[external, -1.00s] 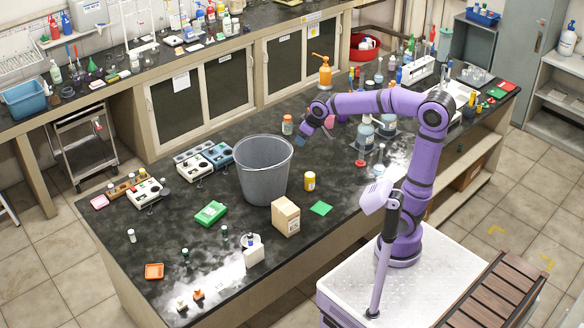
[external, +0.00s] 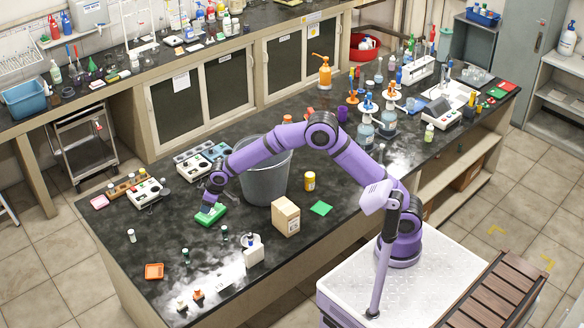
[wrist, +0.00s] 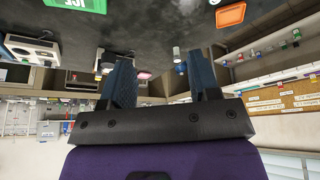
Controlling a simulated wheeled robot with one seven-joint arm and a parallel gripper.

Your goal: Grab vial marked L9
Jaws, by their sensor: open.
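Several small vials stand on the front left part of the black bench: a white-capped vial (external: 131,236) and dark-capped ones (external: 185,254) (external: 224,232). No marking is readable, so I cannot tell which is L9. My gripper (external: 209,210) is over the left bench, by the green box, in the external view. In the wrist view my gripper (wrist: 161,78) has its two blue fingers wide apart with nothing held. A small pale vial (wrist: 177,54) shows beyond and between the fingers, apart from them.
An orange tray (external: 154,271) lies near the front left.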

